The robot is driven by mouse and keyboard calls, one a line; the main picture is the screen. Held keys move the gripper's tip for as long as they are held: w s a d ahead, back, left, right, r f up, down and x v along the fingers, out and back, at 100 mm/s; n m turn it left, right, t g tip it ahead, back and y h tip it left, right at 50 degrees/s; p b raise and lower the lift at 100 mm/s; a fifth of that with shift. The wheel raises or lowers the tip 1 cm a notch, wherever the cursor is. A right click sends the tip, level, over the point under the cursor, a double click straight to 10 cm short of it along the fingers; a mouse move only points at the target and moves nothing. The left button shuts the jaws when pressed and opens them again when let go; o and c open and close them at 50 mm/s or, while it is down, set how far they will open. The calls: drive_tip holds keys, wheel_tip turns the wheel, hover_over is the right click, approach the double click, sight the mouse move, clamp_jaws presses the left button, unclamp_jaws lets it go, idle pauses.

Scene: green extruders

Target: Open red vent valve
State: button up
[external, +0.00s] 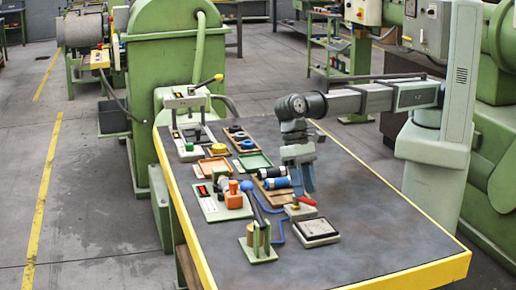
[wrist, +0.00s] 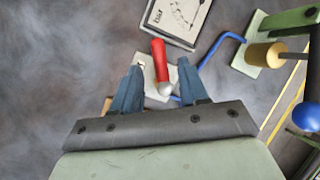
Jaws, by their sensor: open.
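The red vent valve (external: 306,201) has a red lever handle on a small pale base plate, near the middle of the table. In the wrist view the red handle (wrist: 159,60) points up the picture, with its round metal end toward me. My gripper (external: 303,191) hangs pointing down just behind the valve in the external view. Its blue-grey fingers (wrist: 160,73) are open, one on each side of the handle in the wrist view, with gaps on both sides. Nothing is held. How far the fingertips are above the plate is hard to tell.
A square gauge (external: 317,229) lies close to the valve. A blue pipe (external: 278,232) and a green bracket with a lever (external: 258,243) stand to the left. Blue and black cylinders (external: 276,183) and several trays lie behind. The table's front right (external: 385,235) is clear.

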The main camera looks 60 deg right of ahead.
drive_tip(key=shift+x, duration=0.95)
drive_tip(key=shift+c, duration=0.2)
clamp_jaws()
